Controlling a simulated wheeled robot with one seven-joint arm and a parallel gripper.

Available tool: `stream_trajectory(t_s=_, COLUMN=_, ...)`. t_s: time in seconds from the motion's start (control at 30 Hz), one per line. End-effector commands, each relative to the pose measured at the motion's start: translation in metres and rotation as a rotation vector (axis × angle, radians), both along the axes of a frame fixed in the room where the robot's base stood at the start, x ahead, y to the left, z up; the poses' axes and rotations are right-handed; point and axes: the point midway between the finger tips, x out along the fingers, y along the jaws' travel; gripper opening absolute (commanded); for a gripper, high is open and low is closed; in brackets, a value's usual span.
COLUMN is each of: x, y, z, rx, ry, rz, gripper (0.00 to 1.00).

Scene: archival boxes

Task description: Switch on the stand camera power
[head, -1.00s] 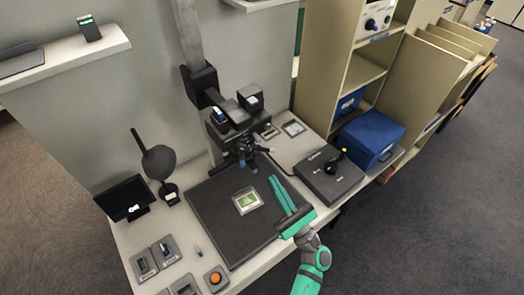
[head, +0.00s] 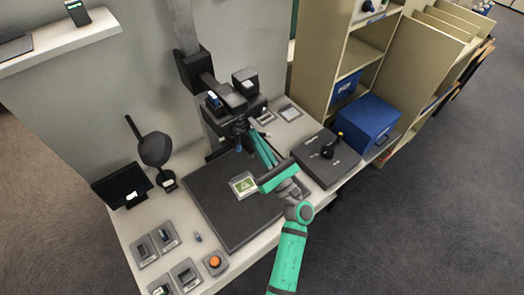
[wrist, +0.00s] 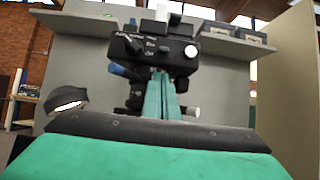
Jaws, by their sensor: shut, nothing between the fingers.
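The stand camera (head: 232,104) is a dark unit on a column above a black baseboard (head: 213,207). It also shows in the wrist view (wrist: 152,48), straight ahead, with small light markings and knobs on its face. My gripper (head: 254,137) is shut and empty, its green fingers pointing up toward the camera's lower right side. In the wrist view the closed fingertips (wrist: 160,76) overlap the lower part of the camera unit; I cannot tell whether they touch it. The power switch itself is too small to make out for certain.
A small screen (head: 122,186), a dark lamp (head: 154,150) and several switch boxes (head: 165,236) are on the left. A picture card (head: 243,185) lies on the baseboard.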

Motion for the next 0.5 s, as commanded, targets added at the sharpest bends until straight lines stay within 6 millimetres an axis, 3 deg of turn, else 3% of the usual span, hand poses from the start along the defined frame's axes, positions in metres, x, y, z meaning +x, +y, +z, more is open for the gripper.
stream_trajectory(t_s=0.2, x=-0.007, y=-0.006, z=0.021, rx=0.000, ry=0.000, rz=-0.002, gripper=0.00)
stream_trajectory(t_s=0.5, x=-0.009, y=-0.007, z=0.026, rx=0.001, ry=0.002, rz=-0.001, gripper=0.00)
